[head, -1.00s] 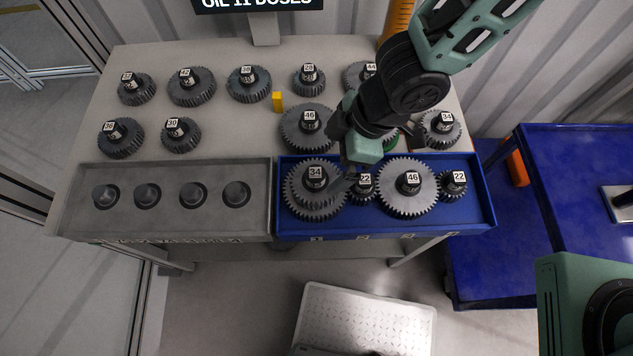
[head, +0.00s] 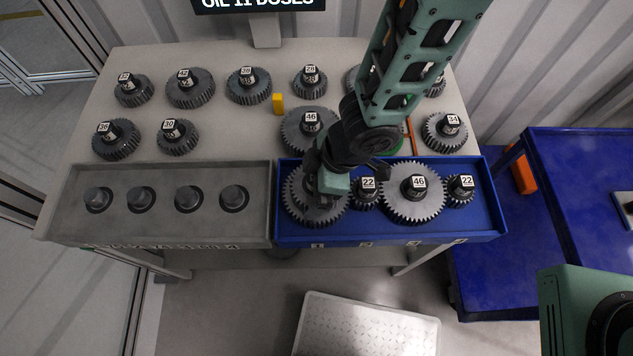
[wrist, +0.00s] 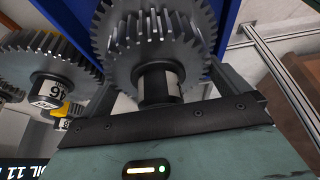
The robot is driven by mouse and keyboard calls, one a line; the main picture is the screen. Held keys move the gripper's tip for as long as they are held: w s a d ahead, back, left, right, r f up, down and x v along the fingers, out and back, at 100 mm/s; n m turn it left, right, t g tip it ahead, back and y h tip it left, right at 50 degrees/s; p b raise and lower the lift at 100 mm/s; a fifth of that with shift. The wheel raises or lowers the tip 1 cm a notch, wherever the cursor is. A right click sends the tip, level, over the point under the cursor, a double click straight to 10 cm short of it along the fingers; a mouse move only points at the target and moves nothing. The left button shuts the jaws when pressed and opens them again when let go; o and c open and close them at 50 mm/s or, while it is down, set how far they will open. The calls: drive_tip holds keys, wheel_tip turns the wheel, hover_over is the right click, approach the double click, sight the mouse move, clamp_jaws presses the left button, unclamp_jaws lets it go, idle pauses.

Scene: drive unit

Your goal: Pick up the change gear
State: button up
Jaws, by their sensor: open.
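A grey change gear (head: 298,206) with a black hub sits at the left end of the blue tray (head: 400,230). In the head view its hub and label are hidden by my gripper (head: 322,196), which is right above it. In the wrist view the toothed gear (wrist: 150,28) and its hub with a pale label (wrist: 158,82) fill the middle. My open gripper (wrist: 165,95) has a finger on each side of the hub. I cannot tell whether the fingers touch it.
The tray also holds a small gear 22 (head: 366,196), a large gear 46 (head: 413,205) and another 22 (head: 460,196). A grey tray (head: 160,228) with round black pegs lies to the left. Several gears and a yellow block (head: 278,104) stand behind.

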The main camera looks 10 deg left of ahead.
drive_tip(key=shift+f, duration=0.1)
drive_tip(key=c, duration=1)
drive_tip(key=shift+c, duration=1.3)
